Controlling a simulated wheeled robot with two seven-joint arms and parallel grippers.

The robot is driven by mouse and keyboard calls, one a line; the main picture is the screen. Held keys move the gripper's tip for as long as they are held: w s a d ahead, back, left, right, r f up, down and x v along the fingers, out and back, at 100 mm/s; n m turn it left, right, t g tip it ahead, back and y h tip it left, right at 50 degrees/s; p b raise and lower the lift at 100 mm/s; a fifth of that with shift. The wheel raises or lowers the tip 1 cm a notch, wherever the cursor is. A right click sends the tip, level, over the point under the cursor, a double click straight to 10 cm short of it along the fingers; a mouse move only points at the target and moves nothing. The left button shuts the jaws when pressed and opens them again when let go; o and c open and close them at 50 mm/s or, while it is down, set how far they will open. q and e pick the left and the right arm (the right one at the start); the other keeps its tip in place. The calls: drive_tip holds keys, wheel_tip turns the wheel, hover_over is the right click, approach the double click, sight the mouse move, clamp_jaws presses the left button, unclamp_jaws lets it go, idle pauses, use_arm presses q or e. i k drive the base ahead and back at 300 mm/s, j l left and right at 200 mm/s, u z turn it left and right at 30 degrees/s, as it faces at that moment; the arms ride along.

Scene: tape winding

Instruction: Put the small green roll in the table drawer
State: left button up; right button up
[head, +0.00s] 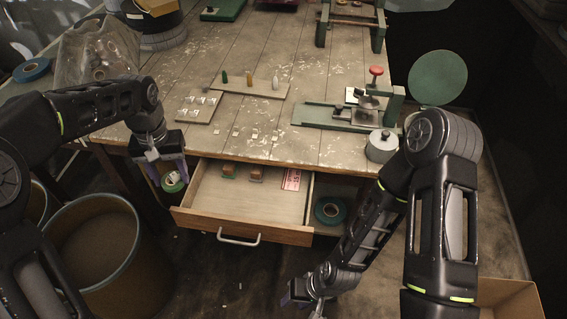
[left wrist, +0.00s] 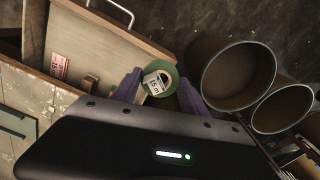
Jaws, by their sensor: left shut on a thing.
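The small green roll (head: 172,181) has a white label and is held by my left gripper (head: 170,178) at the left side of the drawer, outside its wall. In the left wrist view the roll (left wrist: 158,78) sits between the purple fingers of my left gripper (left wrist: 157,88), which is shut on it. The table drawer (head: 240,232) is pulled open below the table's front edge.
Two round bins (head: 100,245) stand on the floor at the left, below the held roll. A teal roll (head: 330,210) lies right of the drawer. The worn table (head: 300,75) carries boards and a green winding fixture (head: 335,115). The drawer's front half is bare.

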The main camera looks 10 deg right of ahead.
sight(236, 204)
drive_tip(key=i+l, duration=0.1)
drive_tip(key=l, duration=0.25)
drive_tip(key=i+l, duration=0.15)
drive_tip(key=l, duration=0.15)
drive_tip(key=i+l, duration=0.1)
drive_tip(key=l, duration=0.25)
drive_tip(key=i+l, duration=0.15)
drive_tip(key=l, duration=0.2)
